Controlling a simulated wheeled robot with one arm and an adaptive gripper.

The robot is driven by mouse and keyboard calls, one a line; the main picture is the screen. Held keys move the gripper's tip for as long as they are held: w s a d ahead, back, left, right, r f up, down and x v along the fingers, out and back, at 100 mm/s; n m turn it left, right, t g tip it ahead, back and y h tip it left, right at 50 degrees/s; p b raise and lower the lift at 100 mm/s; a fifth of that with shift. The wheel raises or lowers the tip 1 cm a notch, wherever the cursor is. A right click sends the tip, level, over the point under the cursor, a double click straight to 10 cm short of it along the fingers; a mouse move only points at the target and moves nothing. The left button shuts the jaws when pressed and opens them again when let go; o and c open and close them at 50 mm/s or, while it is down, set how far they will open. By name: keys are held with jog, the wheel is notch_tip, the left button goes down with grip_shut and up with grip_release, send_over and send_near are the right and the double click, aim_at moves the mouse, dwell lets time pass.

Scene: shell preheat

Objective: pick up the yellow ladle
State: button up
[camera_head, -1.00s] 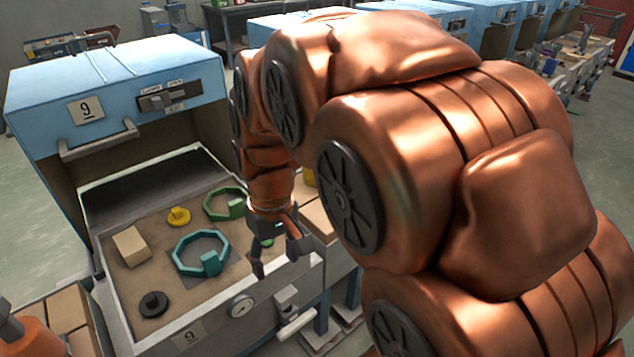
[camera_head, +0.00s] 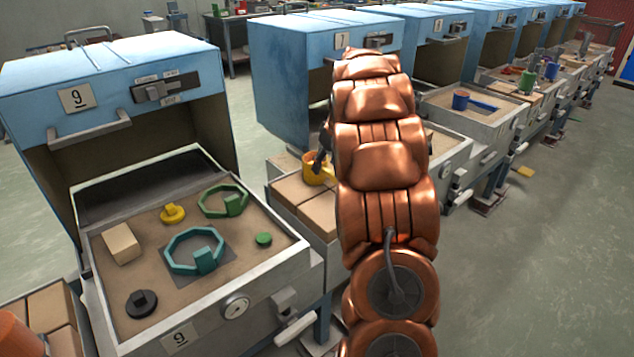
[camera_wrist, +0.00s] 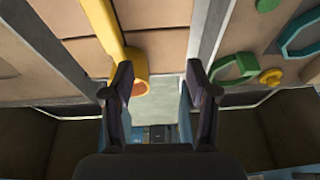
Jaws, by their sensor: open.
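The yellow ladle (camera_head: 314,174) lies on the brown blocks between two furnaces, left of my arm in the head view. In the wrist view its yellow handle (camera_wrist: 102,24) runs up to the top edge, and its round bowl (camera_wrist: 139,78) shows beside my left finger, which partly covers it. My gripper (camera_wrist: 161,88) is open, with the bowl showing toward the left side of the gap between its fingers. In the head view my gripper (camera_head: 321,158) is at the ladle, partly hidden by my arm. I cannot tell whether it touches the ladle.
The open furnace tray 9 (camera_head: 250,290) at left holds a green ring (camera_head: 216,207), a teal ring (camera_head: 176,261), a yellow knobbed piece (camera_head: 173,213), a dark knobbed disc (camera_head: 141,303) and a tan block (camera_head: 122,243). Blue furnaces (camera_head: 290,75) line the back. Floor is free at right.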

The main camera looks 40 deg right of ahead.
send_over(334, 177)
jog(key=s+d, duration=0.2)
notch_tip(334, 177, down, 3)
jog(key=shift+w+f+t+b, duration=0.15)
jog(key=shift+t+b, duration=0.25)
jog(key=shift+b, duration=0.05)
jog(key=shift+d+f, duration=0.1)
jog(key=shift+f, duration=0.05)
jog(key=shift+a+p+x, duration=0.15)
jog(key=shift+p+x, duration=0.15)
jog(key=shift+x, duration=1.6)
jog(key=shift+a+p+x, duration=0.2)
jog(key=shift+p+x, duration=0.1)
jog(key=shift+x, duration=1.6)
jog(key=shift+w, duration=0.15)
grip_shut()
